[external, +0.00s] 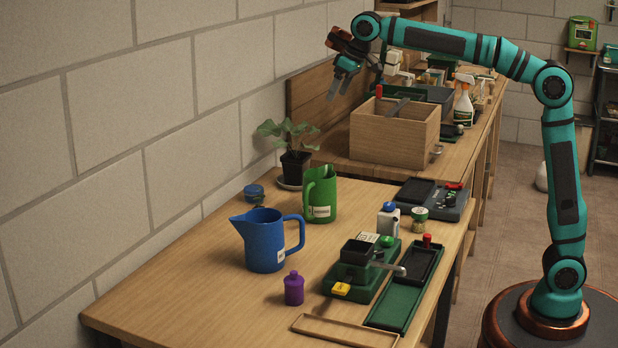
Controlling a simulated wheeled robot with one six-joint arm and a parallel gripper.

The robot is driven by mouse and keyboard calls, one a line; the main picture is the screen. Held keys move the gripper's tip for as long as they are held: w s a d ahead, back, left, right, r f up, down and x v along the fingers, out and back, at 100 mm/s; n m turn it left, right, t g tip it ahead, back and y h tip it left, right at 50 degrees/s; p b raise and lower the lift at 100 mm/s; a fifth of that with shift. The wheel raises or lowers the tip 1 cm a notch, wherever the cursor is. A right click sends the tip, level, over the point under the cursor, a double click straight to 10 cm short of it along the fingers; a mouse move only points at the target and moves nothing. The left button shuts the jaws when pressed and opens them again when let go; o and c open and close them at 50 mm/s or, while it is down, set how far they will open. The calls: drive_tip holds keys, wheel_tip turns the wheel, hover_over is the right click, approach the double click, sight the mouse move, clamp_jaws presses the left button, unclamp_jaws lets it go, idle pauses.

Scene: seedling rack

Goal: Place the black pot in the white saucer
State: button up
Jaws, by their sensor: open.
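The black pot (296,168) stands upright with a leafy green plant in it, on the left side of the bench near the wall. A pale saucer (284,185) shows at its base, and the pot appears to stand in it. The green jug in front hides part of the saucer, so I cannot tell how well the pot is centred. My gripper (340,86) is open and empty, pointing down, high above the pot and to its right, clear of it.
A green jug (319,196) stands close in front of the pot, with a blue jug (264,242) nearer. A blue lidded jar (254,193) is left of the saucer. A wooden box (394,135) stands behind right. The bench's front left is clear.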

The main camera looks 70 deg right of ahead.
drive_tip(key=s+d+r+t, duration=0.2)
drive_tip(key=s+d+t, duration=0.15)
drive_tip(key=s, duration=0.75)
drive_tip(key=s+d+r+t, duration=0.3)
drive_tip(key=s+d, duration=0.1)
drive_tip(key=s, duration=0.8)
drive_tip(key=s+d+f+t, duration=0.1)
drive_tip(key=s+f+t, duration=0.2)
drive_tip(key=s, duration=0.7)
drive_tip(key=s+d+f+t, duration=0.2)
drive_tip(key=s+f+t, duration=0.1)
drive_tip(key=s, duration=0.7)
drive_tip(key=shift+f+h, duration=0.3)
drive_tip(key=shift+f, duration=0.45)
drive_tip(key=o, duration=0.3)
